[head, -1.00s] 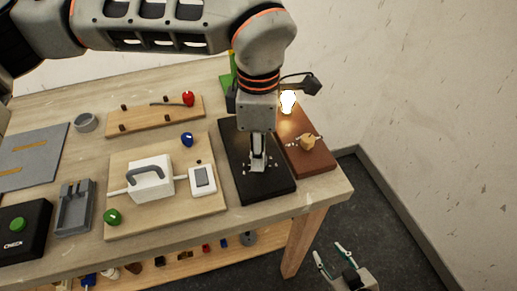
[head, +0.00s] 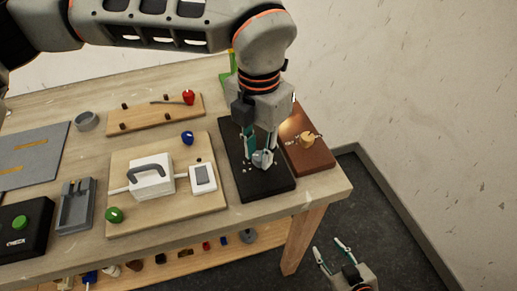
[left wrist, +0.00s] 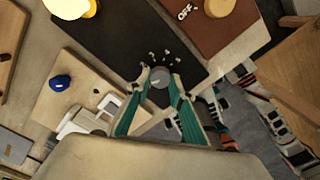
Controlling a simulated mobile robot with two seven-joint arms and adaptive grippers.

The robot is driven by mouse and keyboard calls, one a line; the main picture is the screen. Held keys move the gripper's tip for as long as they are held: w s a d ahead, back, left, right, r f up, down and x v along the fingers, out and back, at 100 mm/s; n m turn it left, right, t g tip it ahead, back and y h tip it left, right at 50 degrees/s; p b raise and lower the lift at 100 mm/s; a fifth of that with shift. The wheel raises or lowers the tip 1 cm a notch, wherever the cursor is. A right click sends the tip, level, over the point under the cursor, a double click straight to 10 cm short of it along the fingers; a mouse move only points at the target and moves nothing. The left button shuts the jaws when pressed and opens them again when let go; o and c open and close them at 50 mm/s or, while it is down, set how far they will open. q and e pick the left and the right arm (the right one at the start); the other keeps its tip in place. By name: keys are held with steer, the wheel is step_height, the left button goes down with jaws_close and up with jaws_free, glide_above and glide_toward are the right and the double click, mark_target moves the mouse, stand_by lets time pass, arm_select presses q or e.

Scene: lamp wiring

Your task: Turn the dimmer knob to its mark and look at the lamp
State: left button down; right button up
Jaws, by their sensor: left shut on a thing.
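The grey dimmer knob (head: 262,160) stands on the black board (head: 268,190), near the table's right end. My left gripper (head: 260,153) points down with its two fingers shut on the knob's sides. In the left wrist view the knob (left wrist: 159,83) sits between the fingertips, with small pale marks in an arc on the board beside it. Which mark it points to is too small to tell. The lamp's bulb is hidden behind my left gripper in the head view; a bright yellow-white bulb (left wrist: 72,6) shows in the left wrist view. My right gripper (head: 333,256) is open and empty.
A brown board (head: 312,157) with a round wooden knob (head: 307,139) is right of the black board. A wooden panel with a white box (head: 152,178) and switch (head: 203,178) is left. My right gripper is beyond the table's edge, over the floor.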

mark_target(259, 157)
arm_select(q)
steer(key=n, duration=0.6)
steer(key=shift+d+r+n, duration=0.1)
steer(key=shift+n, duration=0.2)
stand_by(0.4)
steer(key=c, duration=1.8)
jaws_free()
step_height(259, 157, up, 12)
